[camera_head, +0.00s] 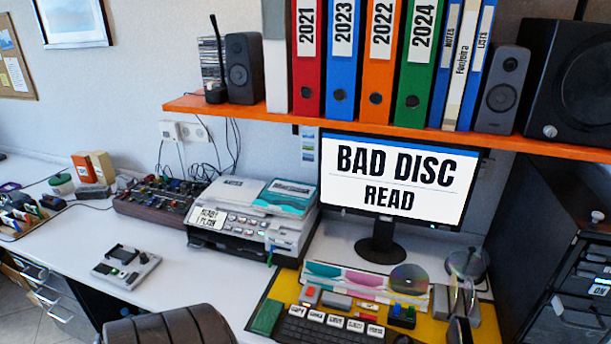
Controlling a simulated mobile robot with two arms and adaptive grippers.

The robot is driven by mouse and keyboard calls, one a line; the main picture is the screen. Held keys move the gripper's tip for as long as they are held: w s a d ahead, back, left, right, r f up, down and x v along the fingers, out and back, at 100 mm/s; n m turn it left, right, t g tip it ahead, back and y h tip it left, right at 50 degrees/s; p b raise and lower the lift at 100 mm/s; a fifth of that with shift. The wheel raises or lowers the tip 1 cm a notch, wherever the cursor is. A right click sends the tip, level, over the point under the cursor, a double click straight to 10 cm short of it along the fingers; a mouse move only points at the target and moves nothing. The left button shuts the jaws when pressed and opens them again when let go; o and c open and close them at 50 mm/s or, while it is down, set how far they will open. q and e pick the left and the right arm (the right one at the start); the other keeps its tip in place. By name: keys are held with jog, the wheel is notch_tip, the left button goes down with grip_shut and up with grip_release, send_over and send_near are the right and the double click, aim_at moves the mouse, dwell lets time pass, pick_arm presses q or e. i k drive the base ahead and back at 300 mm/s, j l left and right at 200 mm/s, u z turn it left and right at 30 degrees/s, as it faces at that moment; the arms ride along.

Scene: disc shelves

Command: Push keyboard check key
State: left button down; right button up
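A dark keyboard (322,333) lies on the yellow mat at the bottom of the head view, its near part cut off by the frame edge. A row of several large white labelled keys (335,321) runs along its far edge. Their labels are too small to read surely, so I cannot tell for certain which is the check key. The monitor (395,183) behind it shows "BAD DISC READ" in black on white. Neither of my grippers can be made out in this view.
A shiny disc (409,279) leans behind the keyboard, with a clear disc holder (465,268) to its right. A printer (245,215) stands left of the monitor. An orange shelf (400,125) with binders and speakers hangs above. A dark rounded object (170,328) fills the bottom left.

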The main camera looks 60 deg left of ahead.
aim_at(316, 316)
jog(key=u, duration=1.5)
